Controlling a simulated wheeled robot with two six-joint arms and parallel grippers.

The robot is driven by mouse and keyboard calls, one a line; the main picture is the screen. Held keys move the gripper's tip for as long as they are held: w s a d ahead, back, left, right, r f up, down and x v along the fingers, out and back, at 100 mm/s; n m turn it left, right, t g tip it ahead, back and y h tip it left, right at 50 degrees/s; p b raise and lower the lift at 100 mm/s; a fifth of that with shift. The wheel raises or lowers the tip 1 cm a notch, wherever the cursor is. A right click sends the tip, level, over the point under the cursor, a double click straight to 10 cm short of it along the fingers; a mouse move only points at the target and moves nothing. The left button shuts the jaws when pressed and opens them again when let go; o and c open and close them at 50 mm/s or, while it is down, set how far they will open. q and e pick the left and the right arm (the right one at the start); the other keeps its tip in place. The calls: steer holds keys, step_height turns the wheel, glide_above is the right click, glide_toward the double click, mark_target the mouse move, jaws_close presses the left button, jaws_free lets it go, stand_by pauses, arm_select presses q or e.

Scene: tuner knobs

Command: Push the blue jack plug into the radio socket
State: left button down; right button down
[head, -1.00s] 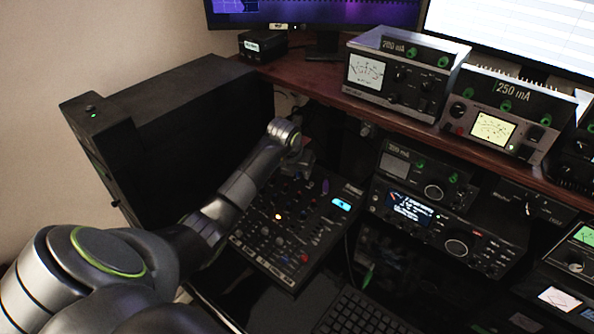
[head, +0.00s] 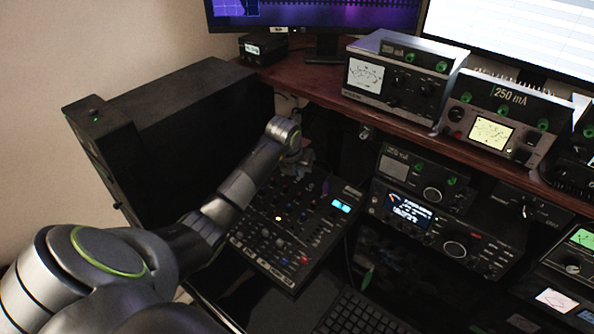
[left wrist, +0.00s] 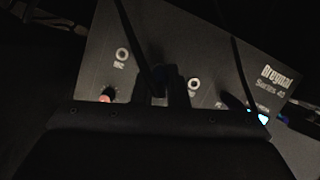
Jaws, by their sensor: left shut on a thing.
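The radio-like panel is a dark mixer unit (head: 290,235) with rows of knobs and a lit blue display, left of centre in the head view. In the left wrist view its panel (left wrist: 215,50) shows round sockets, one at the upper left (left wrist: 121,54) and one right of the gripper (left wrist: 194,85). My left gripper (left wrist: 172,85) is shut on a dark jack plug (left wrist: 157,73) with a cable running up from it. Its colour is too dark to tell, and its tip is hidden. In the head view my wrist covers the fingers. My right gripper is not in view.
A second dark plug (left wrist: 237,103) with a cable stands near the lit display; a purplish upright piece (head: 325,187) shows on the mixer. A black case (head: 160,130) stands left. A shelf with meters (head: 405,75) is behind, a keyboard (head: 360,312) in front.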

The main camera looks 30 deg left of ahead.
arm_select(q)
steer(key=shift+r+p, duration=0.4)
steer(key=shift+r, duration=0.1)
steer(key=shift+s+r+p, duration=0.15)
steer(key=shift+r+p, duration=0.6)
steer(key=shift+r, duration=0.2)
steer(key=shift+s+r+p, duration=0.1)
steer(key=shift+r+p, duration=0.6)
steer(key=shift+r, duration=0.25)
